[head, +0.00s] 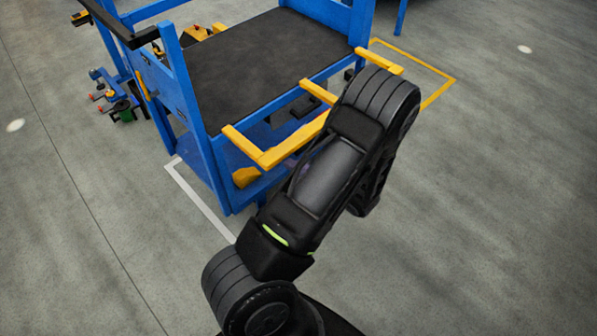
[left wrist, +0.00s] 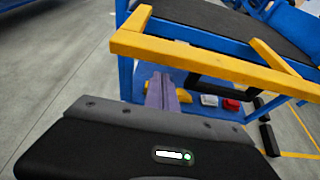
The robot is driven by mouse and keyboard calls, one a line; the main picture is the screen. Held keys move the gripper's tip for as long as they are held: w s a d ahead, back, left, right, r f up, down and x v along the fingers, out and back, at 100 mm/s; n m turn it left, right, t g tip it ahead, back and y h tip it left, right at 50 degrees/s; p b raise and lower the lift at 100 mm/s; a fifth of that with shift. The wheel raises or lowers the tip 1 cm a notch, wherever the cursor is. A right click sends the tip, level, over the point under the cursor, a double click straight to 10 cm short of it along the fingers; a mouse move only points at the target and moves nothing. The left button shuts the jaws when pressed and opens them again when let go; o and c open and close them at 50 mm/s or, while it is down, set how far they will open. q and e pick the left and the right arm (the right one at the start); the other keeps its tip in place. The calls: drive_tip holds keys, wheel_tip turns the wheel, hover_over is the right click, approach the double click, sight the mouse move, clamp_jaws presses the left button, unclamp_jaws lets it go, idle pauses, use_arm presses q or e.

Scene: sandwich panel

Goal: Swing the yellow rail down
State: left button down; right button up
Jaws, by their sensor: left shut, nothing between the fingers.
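The yellow rail (head: 290,147) stands out from the near side of the blue cart (head: 204,140), about level with its black deck (head: 262,62). Its side arms reach back to the cart. My left arm hides part of its long bar in the head view. In the left wrist view the rail (left wrist: 215,65) crosses above my left gripper (left wrist: 163,84). The fingers are shut and empty, with their tips just below the bar in the picture. I cannot tell whether they touch it. In the head view my left gripper is mostly hidden behind my own arm. My right gripper is not in view.
Blue posts and a black handle (head: 117,23) rise at the cart's left end. A lower blue shelf holds a yellow item (head: 246,176), and a red item (left wrist: 231,104) shows below the rail. Yellow and white lines mark the floor. The grey floor at right is clear.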

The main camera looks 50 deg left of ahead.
sight(290, 144)
use_arm(q)
drive_tip(key=shift+r, duration=0.5)
drive_tip(key=r+p, duration=0.2)
drive_tip(key=r+h+p, duration=0.1)
drive_tip(key=r+p, duration=0.1)
drive_tip(key=p, duration=0.1)
drive_tip(key=a+r+h+p, duration=0.1)
drive_tip(key=r+p, duration=0.1)
drive_tip(key=shift+r, duration=0.35)
drive_tip(key=shift+a+r, duration=0.15)
